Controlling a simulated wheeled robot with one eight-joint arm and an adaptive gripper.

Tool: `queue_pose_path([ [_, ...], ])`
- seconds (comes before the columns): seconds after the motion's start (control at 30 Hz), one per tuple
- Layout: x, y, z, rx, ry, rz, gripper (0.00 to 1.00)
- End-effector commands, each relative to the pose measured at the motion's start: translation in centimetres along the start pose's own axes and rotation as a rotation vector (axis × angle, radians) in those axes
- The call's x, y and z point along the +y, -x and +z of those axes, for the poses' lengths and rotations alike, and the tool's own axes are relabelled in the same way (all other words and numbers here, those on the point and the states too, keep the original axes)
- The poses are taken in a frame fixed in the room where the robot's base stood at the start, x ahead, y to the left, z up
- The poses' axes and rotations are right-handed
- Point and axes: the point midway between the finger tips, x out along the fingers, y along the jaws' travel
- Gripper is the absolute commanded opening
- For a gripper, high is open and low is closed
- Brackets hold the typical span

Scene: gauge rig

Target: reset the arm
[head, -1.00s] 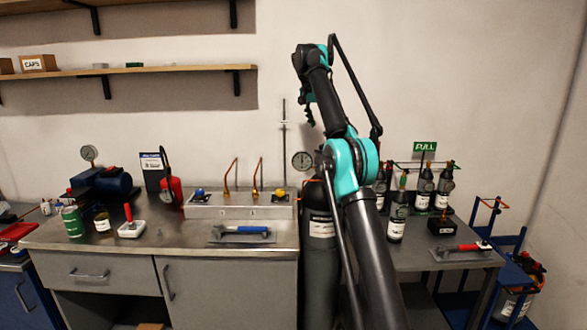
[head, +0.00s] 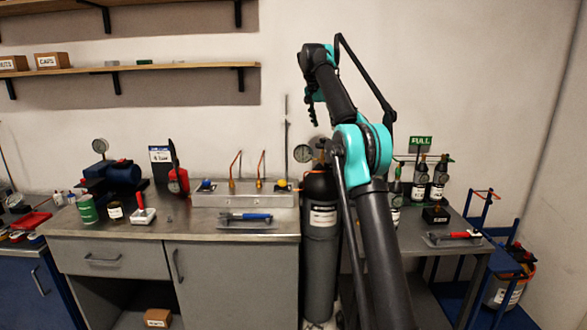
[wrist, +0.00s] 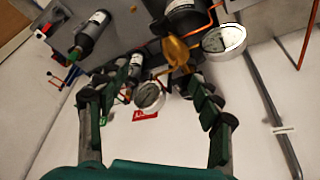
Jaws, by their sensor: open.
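My arm (head: 375,235) rises in front of the bench in the head view, bends at a teal elbow joint and reaches up and to the left. My gripper (head: 313,112) hangs from its end, high before the wall, small and partly dark there. In the wrist view my gripper (wrist: 157,82) has its two jointed fingers spread apart, with nothing held between them. A round gauge (wrist: 148,97) shows in the gap between the fingers, beyond them. It does not look gripped.
A tall dark gas cylinder (head: 320,250) stands between the steel bench (head: 120,229) and the right-hand table. Several dark bottles (head: 420,180) stand on that table. A blue trolley (head: 505,262) is at far right. Wooden shelves (head: 150,69) hang upper left. Wall space around the gripper is bare.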

Motion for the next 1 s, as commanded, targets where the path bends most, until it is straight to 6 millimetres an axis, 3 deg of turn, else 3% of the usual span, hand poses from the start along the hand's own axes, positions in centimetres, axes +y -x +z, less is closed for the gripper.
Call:
queue_pose_path([
  [0.27, 2.1, -1.6, 1.2, -0.017, 0.076, -0.025, 0.65],
  [0.47, 5.9, -4.5, 4.4, -0.032, 0.174, -0.062, 0.65],
  [0.77, 14.5, -10.3, 13.1, -0.044, 0.332, -0.125, 0.65],
  [1.0, 23.1, -15.6, 23.2, -0.041, 0.456, -0.179, 0.65],
])
